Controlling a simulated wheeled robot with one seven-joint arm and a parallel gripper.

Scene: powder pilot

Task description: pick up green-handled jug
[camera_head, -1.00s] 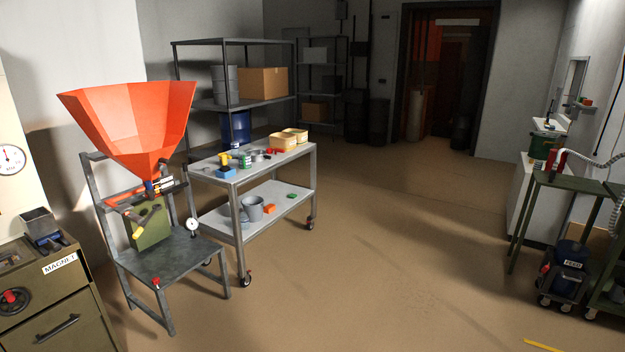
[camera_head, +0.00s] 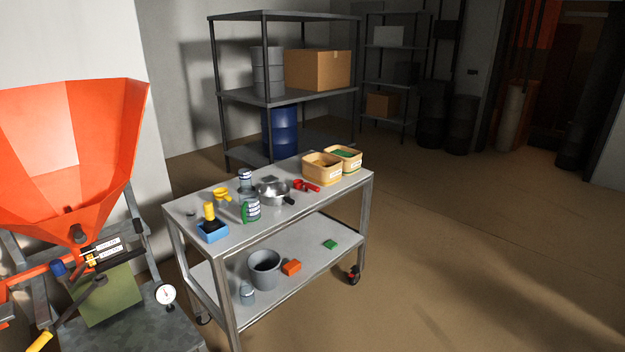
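A small grey jug with a green handle (camera_head: 250,206) stands upright on the top shelf of the metal cart (camera_head: 332,204), near its front edge. Its green handle is on its left side and a pale label is on its body. A blue box (camera_head: 211,231) with a yellow-topped item is to its left, and a metal pan (camera_head: 272,191) is just behind it to the right. My gripper is not in view.
An orange hopper (camera_head: 65,150) on a stand with a dial (camera_head: 165,295) is close at the left. Yellow tubs (camera_head: 322,168) sit at the cart's far right. A grey bucket (camera_head: 264,269) is on the lower shelf. The floor right of the cart is clear.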

